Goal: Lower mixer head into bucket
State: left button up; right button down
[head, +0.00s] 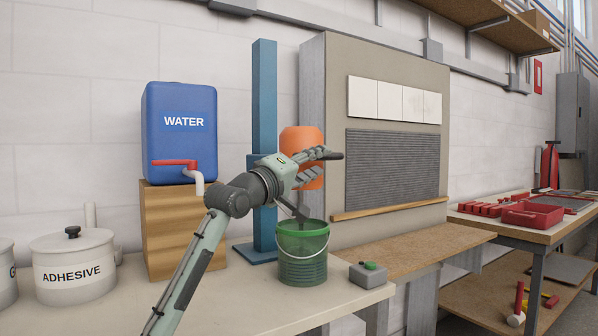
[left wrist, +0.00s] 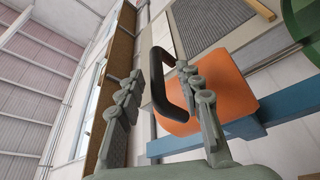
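The mixer is a blue column (head: 264,100) with an orange mixer head (head: 303,140). The head is above the green bucket (head: 302,268), which stands on the bench with its wire handle hanging in front. My left gripper (head: 324,163) is in front of the mixer head and hides its middle. In the left wrist view, the black loop handle (left wrist: 158,88) of the orange head (left wrist: 225,88) lies between the spread fingers of my left gripper (left wrist: 160,74), closer to the right finger. The gripper looks open; a firm hold does not show. My right gripper is not in view.
A blue water container (head: 180,105) on a wooden block (head: 172,225) and an adhesive pot (head: 75,265) stand to the left. A small grey box with a green button (head: 371,274) sits right of the bucket. A tiling panel (head: 392,165) stands behind.

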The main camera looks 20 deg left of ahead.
pick_arm(q)
jog(key=v, duration=0.8)
jog(key=shift+s+a+f, duration=0.1)
jog(key=shift+s+f, duration=0.05)
jog(key=shift+s, duration=0.05)
